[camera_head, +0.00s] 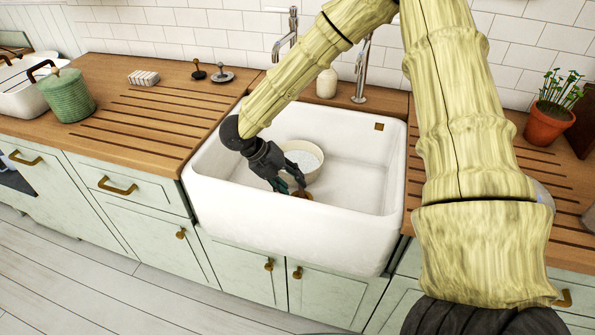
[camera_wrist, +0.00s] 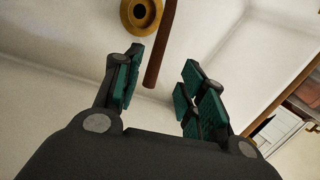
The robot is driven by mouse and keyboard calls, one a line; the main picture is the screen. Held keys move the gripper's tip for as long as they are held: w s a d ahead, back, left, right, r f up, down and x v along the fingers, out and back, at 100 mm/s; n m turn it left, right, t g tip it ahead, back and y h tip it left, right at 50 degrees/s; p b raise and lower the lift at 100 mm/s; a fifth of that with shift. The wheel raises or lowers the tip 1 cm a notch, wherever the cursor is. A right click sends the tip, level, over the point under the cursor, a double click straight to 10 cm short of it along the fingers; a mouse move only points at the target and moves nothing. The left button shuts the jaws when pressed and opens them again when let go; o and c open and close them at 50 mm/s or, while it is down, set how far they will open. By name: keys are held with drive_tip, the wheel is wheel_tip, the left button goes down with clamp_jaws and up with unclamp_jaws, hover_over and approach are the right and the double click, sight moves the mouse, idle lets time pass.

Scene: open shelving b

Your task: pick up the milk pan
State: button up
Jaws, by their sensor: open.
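The milk pan (camera_head: 304,158), a round cream pan with a pale inside, sits in the white sink (camera_head: 345,180). My gripper (camera_head: 289,189) is down in the sink at the pan's near side and partly hides it. In the wrist view, my gripper (camera_wrist: 163,62) is open with its green-padded fingers apart. A brown rod, which looks like the pan's handle (camera_wrist: 164,40), comes in from the top and its end shows between the fingers. I cannot tell whether it touches a pad. The pan's body is out of the wrist view.
A brass drain ring (camera_wrist: 141,14) is beside the handle. The sink walls surround my gripper. Taps (camera_head: 362,70) and a cream soap bottle (camera_head: 326,83) stand behind. A green pot (camera_head: 67,96) stands on the left counter, a potted plant (camera_head: 548,122) on the right.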

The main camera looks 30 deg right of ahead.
sight(301, 193)
drive_tip(key=shift+p+x, duration=0.5)
drive_tip(key=shift+x, duration=3.05)
drive_tip(key=shift+a, duration=0.25)
clamp_jaws()
